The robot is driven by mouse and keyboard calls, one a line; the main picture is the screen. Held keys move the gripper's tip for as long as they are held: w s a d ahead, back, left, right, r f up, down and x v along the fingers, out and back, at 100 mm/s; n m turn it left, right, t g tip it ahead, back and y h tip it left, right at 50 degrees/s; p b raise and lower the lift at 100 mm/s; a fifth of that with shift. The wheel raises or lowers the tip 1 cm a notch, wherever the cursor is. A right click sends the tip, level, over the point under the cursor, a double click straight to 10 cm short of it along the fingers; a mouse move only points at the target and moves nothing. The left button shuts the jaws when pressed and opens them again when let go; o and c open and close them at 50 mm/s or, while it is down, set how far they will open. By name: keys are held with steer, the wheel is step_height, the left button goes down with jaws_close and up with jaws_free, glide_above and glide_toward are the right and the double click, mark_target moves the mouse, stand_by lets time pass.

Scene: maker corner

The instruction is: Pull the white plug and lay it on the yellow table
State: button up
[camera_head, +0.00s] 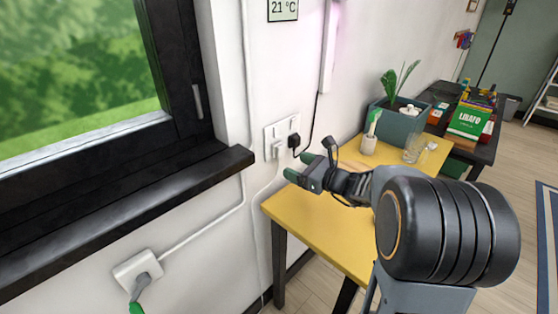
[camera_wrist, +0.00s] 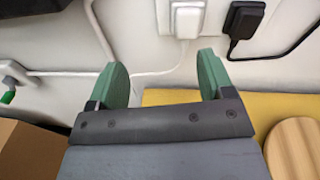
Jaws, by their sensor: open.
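The white plug (camera_head: 277,150) sits in a white wall socket plate (camera_head: 271,133) above the yellow table (camera_head: 300,222). In the wrist view the white plug (camera_wrist: 186,20) is at the top, beyond the fingertips and a little right of the middle between them. My gripper (camera_head: 300,166) has green fingertips and is open and empty. It is in front of the wall, below and right of the plug, apart from it. In the wrist view my gripper (camera_wrist: 161,68) shows both fingers spread, with the yellow table (camera_wrist: 268,106) below right.
A black plug (camera_head: 294,141) with a black cord is close right of the white plug. A window sill (camera_head: 130,203) juts out at left, above a lower socket (camera_head: 137,270).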

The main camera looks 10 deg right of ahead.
mark_target(283, 152)
steer(key=m, duration=0.1)
steer(key=w+d+t, duration=0.1)
steer(key=d+m, duration=0.1)
steer(key=shift+w+d+f+m+t+h, duration=0.2)
steer(key=shift+w+f+m+t+h, duration=0.1)
steer(key=shift+h, duration=0.1)
steer(key=shift+a, duration=0.1)
steer(key=shift+b+x, duration=0.5)
steer(key=shift+x, duration=3.95)
steer(key=shift+b, duration=0.35)
steer(key=c, duration=1.2)
steer(key=shift+c, duration=0.2)
